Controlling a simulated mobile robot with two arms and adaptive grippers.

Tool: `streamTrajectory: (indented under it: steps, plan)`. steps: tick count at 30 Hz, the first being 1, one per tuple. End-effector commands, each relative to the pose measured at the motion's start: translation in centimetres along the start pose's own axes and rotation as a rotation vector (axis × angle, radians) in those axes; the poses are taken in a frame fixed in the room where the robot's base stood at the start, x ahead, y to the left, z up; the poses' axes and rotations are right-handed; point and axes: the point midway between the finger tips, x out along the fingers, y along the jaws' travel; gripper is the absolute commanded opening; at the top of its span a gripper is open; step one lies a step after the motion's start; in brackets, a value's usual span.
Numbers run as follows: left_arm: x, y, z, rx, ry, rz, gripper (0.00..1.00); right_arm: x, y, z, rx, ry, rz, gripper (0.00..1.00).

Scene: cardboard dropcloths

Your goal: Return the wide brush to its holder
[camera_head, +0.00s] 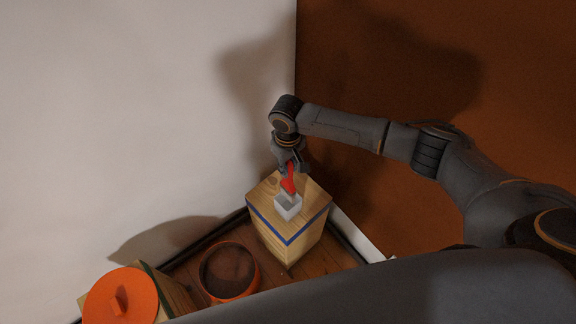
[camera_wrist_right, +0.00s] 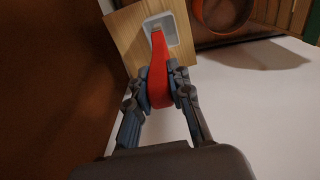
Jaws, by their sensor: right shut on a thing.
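The wide brush (camera_head: 289,184) has a red handle and points down, slightly tilted. My right gripper (camera_head: 289,166) is shut on its handle, above the wooden block. The holder (camera_head: 287,209) is a small white open-topped box on top of the block. The brush's lower end is at the holder's opening; how deep it sits I cannot tell. In the right wrist view the red handle (camera_wrist_right: 159,72) runs between the fingers (camera_wrist_right: 161,84) towards the white holder (camera_wrist_right: 172,36). The bristles are mostly hidden. My left gripper is not in view.
The wooden block (camera_head: 290,242) with a blue band stands in the corner between a white wall and a brown wall. An orange round pot (camera_head: 234,296) with a dark inside and an orange lid (camera_head: 100,302) with a knob lie to its left.

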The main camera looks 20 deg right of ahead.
Motion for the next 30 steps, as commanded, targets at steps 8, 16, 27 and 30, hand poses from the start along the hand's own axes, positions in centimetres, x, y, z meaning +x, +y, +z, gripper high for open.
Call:
streamTrajectory:
  steps: [8,16,27,30]
  plan:
    - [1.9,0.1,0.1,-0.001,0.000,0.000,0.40,3.7,-0.1,0.0,0.001,0.000,-0.002,0.00]
    - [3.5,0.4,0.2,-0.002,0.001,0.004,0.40,6.9,-0.2,0.0,0.000,0.000,-0.001,0.00]
    - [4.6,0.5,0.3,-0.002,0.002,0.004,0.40,9.2,-0.2,0.0,-0.001,0.001,-0.001,0.00]
    - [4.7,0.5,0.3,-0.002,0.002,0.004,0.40,9.3,-0.2,0.0,-0.001,0.001,0.000,0.00]
